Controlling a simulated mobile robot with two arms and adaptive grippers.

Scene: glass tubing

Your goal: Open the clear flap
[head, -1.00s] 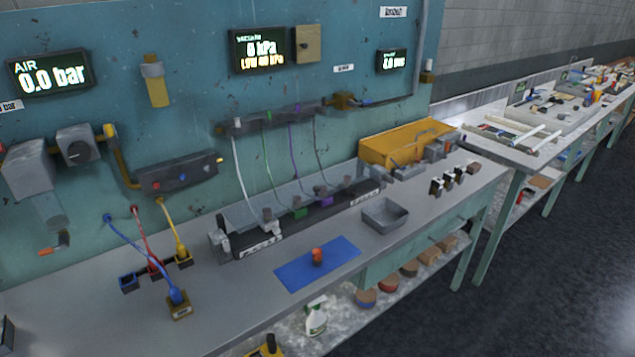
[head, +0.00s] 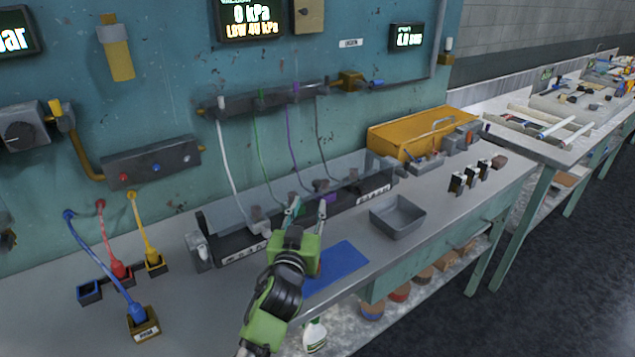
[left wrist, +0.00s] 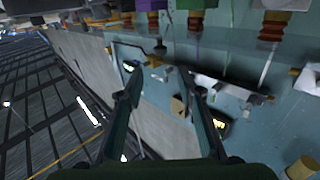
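The clear flap (head: 233,202) appears as a faint see-through panel along the back of the long black rack (head: 345,196) on the bench. Its edges are hard to make out, and it looks lowered, though I cannot be sure. White, green, purple and grey tubes run down from the wall manifold to fittings along the rack. My left gripper (head: 308,208) is open and empty, with its fingertips at the middle front of the rack and hiding part of it. The left wrist view shows its two fingers (left wrist: 167,88) apart, with nothing between them. My right gripper is not in view.
A grey tray (head: 398,218) stands right of my left gripper. A blue mat (head: 338,268) lies at the bench front, partly behind my arm. Coloured plugs sit in sockets at the left, including a blue plug (head: 138,312). A yellow bin (head: 395,136) stands at the back right.

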